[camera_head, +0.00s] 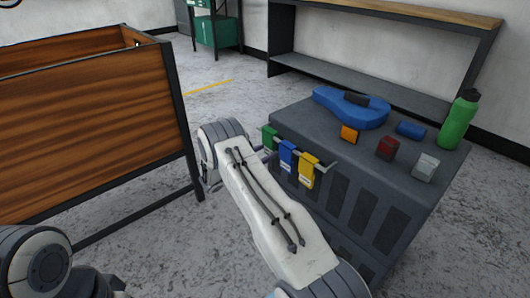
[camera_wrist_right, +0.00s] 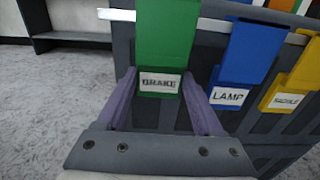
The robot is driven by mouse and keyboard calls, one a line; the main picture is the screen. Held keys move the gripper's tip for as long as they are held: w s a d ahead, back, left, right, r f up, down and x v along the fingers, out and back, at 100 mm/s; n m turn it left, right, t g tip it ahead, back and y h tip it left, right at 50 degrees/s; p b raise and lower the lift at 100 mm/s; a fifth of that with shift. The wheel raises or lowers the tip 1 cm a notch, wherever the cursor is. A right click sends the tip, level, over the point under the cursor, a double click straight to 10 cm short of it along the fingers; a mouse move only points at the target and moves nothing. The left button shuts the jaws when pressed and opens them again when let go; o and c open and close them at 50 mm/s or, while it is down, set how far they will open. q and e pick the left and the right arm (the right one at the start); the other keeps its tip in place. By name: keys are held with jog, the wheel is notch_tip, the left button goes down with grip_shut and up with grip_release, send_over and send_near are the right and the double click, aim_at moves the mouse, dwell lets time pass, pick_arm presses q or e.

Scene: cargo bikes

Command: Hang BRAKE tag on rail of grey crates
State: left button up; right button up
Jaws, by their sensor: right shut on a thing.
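The green BRAKE tag (camera_wrist_right: 164,45) is between the purple fingers of my right gripper (camera_wrist_right: 159,78), which is shut on its lower part near the white label. In the head view the green tag (camera_head: 269,138) is at the left end of the rail (camera_head: 322,166) on the grey crates (camera_head: 345,190). In the right wrist view the tag overlaps the rail (camera_wrist_right: 212,25); its top is cut off, so I cannot tell whether it is hooked on. The blue LAMP tag (camera_wrist_right: 239,52) and the yellow SADDLE tag (camera_wrist_right: 296,80) hang beside it. My left gripper is out of view.
A wooden cargo box (camera_head: 90,125) stands left; a shelf (camera_head: 360,85) stands behind.

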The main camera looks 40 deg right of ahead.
jog(key=shift+f, duration=0.15)
jog(key=o, duration=1.4)
jog(key=a+p, duration=0.2)
jog(key=a, duration=0.8)
jog(key=shift+s+a, duration=0.2)
jog(key=shift+s, duration=0.25)
